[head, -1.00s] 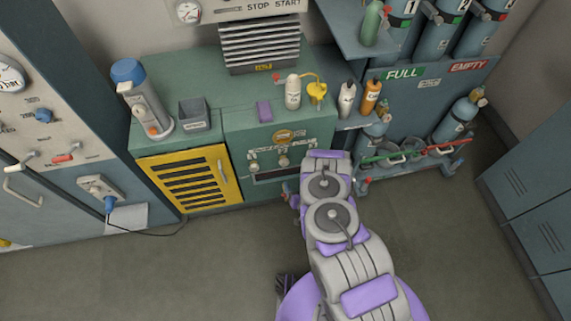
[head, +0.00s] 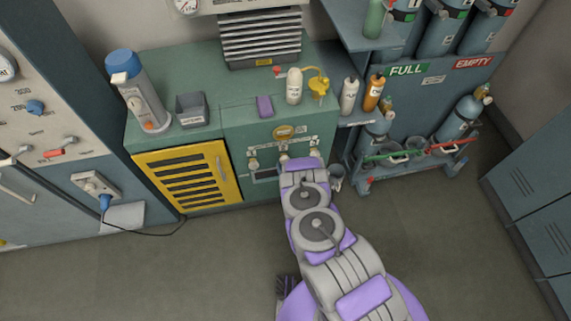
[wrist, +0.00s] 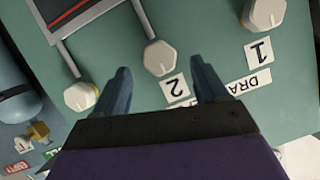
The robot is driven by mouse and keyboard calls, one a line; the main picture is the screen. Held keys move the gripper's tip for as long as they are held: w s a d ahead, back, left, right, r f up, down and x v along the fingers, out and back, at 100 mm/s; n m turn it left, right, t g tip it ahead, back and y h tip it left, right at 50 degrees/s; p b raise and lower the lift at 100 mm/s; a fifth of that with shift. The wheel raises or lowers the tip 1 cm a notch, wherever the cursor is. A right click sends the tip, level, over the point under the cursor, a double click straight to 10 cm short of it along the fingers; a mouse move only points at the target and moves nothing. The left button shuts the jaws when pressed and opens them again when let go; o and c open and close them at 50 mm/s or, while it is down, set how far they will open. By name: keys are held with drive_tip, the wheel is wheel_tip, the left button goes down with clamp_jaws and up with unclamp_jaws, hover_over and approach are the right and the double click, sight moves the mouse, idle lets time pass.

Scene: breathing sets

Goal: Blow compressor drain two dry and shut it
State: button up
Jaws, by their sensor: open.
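The middle drain knob (wrist: 160,57), a pale faceted knob on the green compressor panel, has the label "2" (wrist: 175,88) beside it in the wrist view. A grey pipe runs from it. My gripper (wrist: 160,66) is open and empty, with its blue fingers on either side of this knob in the picture. I cannot tell whether they touch it or how deep they reach. Drain knob one (wrist: 264,12) is at the right by label "1"; another knob (wrist: 80,96) is at the left, beside a finger. In the head view my arm hides the gripper and partly covers the knob row.
The green cabinet (head: 235,140) carries a purple block (head: 264,106), a white bottle (head: 294,86) and a grey bin (head: 192,109). A yellow louvred door (head: 188,177) is to the left. A cylinder rack (head: 420,165) stands at right. The floor in front is mostly clear.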

sight(285, 160)
drive_tip(key=shift+b+x, duration=0.5)
drive_tip(key=shift+x, duration=1.65)
drive_tip(key=c, duration=1.1)
